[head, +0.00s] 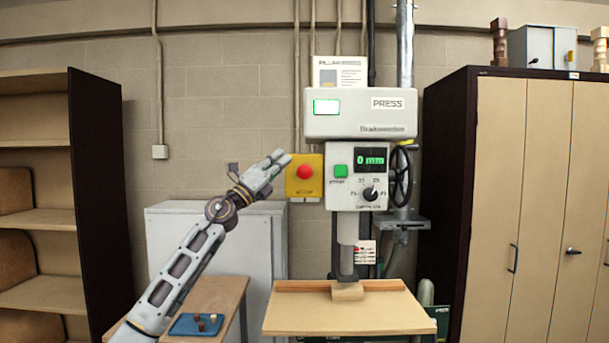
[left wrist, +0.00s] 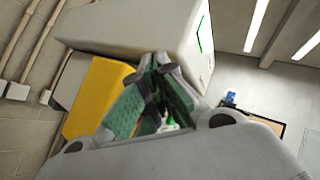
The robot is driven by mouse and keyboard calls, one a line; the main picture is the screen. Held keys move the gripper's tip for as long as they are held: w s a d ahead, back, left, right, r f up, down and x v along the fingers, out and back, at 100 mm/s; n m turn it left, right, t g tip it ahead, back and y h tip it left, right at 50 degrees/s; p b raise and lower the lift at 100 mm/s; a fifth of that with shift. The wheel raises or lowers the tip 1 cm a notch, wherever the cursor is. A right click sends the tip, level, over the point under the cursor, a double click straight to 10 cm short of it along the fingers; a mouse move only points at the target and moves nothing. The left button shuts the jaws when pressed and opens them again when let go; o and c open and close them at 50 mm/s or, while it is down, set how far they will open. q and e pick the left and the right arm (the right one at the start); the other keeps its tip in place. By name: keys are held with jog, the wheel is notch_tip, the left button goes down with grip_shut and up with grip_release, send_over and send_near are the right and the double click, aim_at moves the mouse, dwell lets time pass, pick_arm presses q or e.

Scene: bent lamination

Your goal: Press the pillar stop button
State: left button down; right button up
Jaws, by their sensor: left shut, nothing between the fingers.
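The red stop button (head: 304,172) sits on a yellow box (head: 296,188) on the wall pillar, just left of the press control panel (head: 356,190). My left gripper (head: 282,157) is shut and empty. In the head view its tips are beside the upper left edge of the yellow box, left of and a little above the red button. Whether they touch the box cannot be told. My right gripper is not in view.
The press head (head: 360,125) carries a green button (head: 341,171) and a dial close to the yellow box. A wooden press table (head: 350,315) stands below. A blue tray (head: 196,325) with small blocks lies under my left arm. Cabinets flank both sides.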

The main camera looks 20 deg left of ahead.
pick_arm(q)
jog(key=s+d+f+m+g+y, duration=0.3)
jog(key=s+d+m, duration=0.4)
jog(key=m, duration=0.9)
jog(key=shift+s+d+g, duration=0.25)
jog(key=shift+d+g, duration=0.55)
jog(key=shift+d, duration=0.35)
jog(key=shift+w, duration=0.1)
